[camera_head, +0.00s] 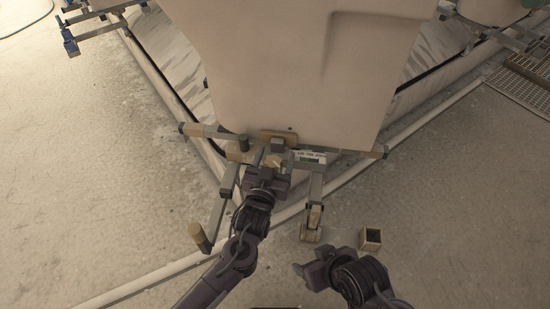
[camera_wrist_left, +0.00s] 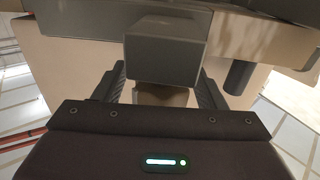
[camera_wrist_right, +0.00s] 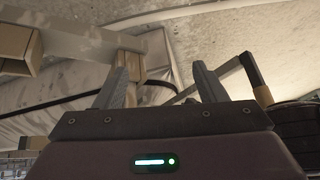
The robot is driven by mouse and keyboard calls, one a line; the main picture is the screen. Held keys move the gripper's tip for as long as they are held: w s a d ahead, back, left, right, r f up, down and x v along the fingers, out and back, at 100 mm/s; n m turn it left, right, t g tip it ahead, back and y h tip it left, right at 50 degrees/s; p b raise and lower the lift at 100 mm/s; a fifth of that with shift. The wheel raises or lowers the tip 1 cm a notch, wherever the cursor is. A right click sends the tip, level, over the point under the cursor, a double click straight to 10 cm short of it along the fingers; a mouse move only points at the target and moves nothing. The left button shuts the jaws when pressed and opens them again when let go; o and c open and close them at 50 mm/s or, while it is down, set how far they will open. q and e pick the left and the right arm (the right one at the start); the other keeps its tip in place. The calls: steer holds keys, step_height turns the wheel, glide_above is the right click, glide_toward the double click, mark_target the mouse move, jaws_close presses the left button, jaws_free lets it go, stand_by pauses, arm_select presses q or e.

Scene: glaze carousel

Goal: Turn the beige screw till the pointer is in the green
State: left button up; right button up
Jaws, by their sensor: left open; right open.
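The beige screw (camera_head: 273,160) appears as a small beige piece under a grey block (camera_head: 278,145) at the foot of a large beige vessel. My left gripper (camera_head: 272,168) is open, its fingers on either side of the beige piece. The left wrist view shows the beige piece (camera_wrist_left: 160,95) between the open fingers, partly hidden by the grey block (camera_wrist_left: 165,58); contact cannot be told. A small white and green scale (camera_head: 309,157) sits just right of the block; its pointer is too small to read. My right gripper (camera_head: 312,272) is open and empty, lower right.
The beige vessel (camera_head: 290,70) fills the upper middle. Grey bars with beige ends (camera_head: 205,131) spread around its foot. A small open box (camera_head: 371,239) and a beige-footed post (camera_head: 311,225) stand near my right gripper. Bare floor (camera_head: 80,170) lies left; a grating (camera_head: 520,85) lies far right.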

arm_select(q)
steer(key=c, duration=1)
steer(key=shift+h, duration=0.3)
